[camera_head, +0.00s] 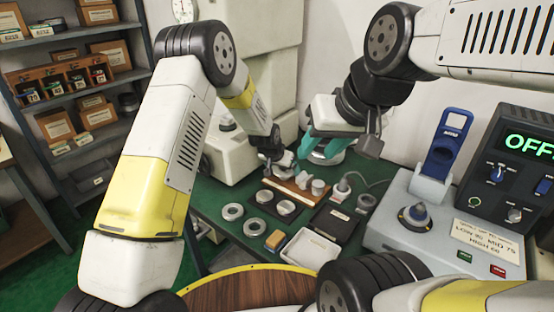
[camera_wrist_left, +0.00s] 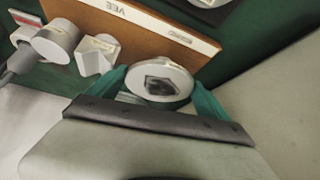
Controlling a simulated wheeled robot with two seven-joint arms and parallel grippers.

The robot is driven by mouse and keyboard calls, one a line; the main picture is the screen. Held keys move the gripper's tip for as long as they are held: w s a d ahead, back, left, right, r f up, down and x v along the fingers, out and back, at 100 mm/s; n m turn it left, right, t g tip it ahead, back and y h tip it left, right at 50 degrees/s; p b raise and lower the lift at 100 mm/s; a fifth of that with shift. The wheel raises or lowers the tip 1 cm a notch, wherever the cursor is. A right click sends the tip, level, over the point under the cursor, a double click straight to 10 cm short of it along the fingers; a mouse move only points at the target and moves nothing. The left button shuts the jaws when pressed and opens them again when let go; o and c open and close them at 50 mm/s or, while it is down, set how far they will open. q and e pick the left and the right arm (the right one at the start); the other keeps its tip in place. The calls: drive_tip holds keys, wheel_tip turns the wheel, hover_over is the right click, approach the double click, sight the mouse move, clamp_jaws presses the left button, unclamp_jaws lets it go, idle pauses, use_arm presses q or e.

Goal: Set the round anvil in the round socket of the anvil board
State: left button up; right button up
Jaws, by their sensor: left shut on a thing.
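The anvil board (camera_head: 287,190) is a brown wooden strip with a pale front edge on the green bench; it also shows in the left wrist view (camera_wrist_left: 150,38), where its edge reads VEE. My left gripper (camera_head: 284,166) is at the board's far side. In the left wrist view its teal fingers (camera_wrist_left: 160,92) are shut on a pale round piece (camera_wrist_left: 172,72), seemingly the round anvil, with a dark angular mark on its face. Two other pale pieces, a cylinder (camera_wrist_left: 57,40) and a notched block (camera_wrist_left: 96,54), stand at the board. The round socket is not clearly visible. My right gripper (camera_head: 322,150) is open, above the bench's back.
A white tray (camera_head: 310,250), a dark pad (camera_head: 334,222) and a yellow-brown block (camera_head: 275,240) are in front. A grey machine with a blue holder (camera_head: 448,145) stands at right.

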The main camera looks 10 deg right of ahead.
use_arm(q)
drive_tip(key=shift+r, duration=0.6)
drive_tip(key=o, duration=1.8)
drive_tip(key=shift+f, duration=0.15)
drive_tip(key=v, duration=0.8)
drive_tip(key=shift+w, duration=0.1)
